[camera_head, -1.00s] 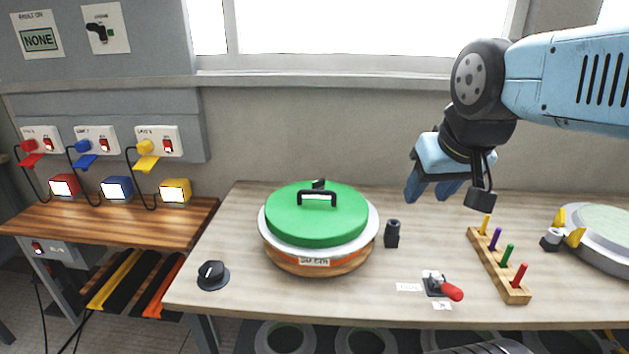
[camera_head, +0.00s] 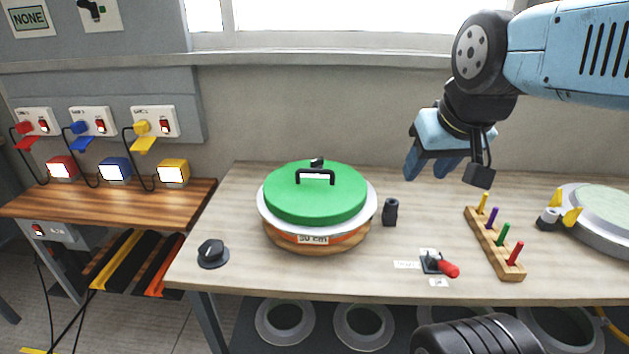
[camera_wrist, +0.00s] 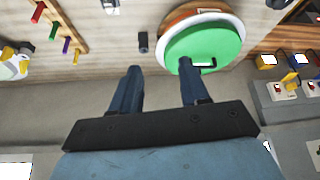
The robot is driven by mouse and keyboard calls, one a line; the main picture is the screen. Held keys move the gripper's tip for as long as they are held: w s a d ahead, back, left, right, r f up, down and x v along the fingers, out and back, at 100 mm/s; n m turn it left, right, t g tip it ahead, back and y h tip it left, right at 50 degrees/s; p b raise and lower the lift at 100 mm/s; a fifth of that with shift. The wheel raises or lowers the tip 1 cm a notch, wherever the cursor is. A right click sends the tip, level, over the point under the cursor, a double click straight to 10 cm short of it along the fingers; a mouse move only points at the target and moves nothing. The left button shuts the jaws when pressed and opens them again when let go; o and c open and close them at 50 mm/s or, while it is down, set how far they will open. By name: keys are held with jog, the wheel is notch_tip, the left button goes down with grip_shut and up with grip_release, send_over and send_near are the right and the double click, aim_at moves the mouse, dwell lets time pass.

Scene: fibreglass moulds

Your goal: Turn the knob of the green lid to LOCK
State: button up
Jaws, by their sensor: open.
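The green lid (camera_head: 290,196) sits on a round mould with a white rim and a "50 cm" label, on the table. It has a black handle (camera_head: 315,174) on top and a small black knob (camera_head: 317,162) at its far edge; which way the knob points is too small to tell. In the wrist view the green lid (camera_wrist: 204,45) shows beyond the fingers, upside down. My gripper (camera_head: 432,177) is open and empty, above the table to the right of the lid and apart from it. Its two fingers show in the wrist view (camera_wrist: 160,82).
A black dial (camera_head: 212,253) sits at the table's front left. A black cylinder (camera_head: 390,212) stands right of the lid. A red-handled switch (camera_head: 440,264), a wooden rack (camera_head: 491,245) with coloured pegs and another mould (camera_head: 597,219) are at the right. The table's back left is clear.

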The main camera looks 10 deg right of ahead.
jog(key=w+r+m, duration=0.1)
jog(key=w, duration=0.2)
jog(key=w+a+r+m+g, duration=0.1)
jog(key=w, duration=0.3)
jog(key=w+r, duration=0.2)
jog(key=w, duration=0.1)
jog(key=shift+w+a+r+m+y, duration=0.1)
jog(key=shift+w+a+m+y, duration=0.05)
jog(key=shift+w+m+y, duration=0.2)
jog(key=shift+c, duration=0.2)
jog(key=m+g, duration=0.5)
jog(key=m, duration=0.4)
send_over(317, 159)
notch_tip(317, 159, down, 11)
jog(key=shift+n, duration=0.25)
notch_tip(317, 159, down, 13)
jog(key=shift+f, duration=0.1)
jog(key=shift+c, duration=0.2)
grip_shut()
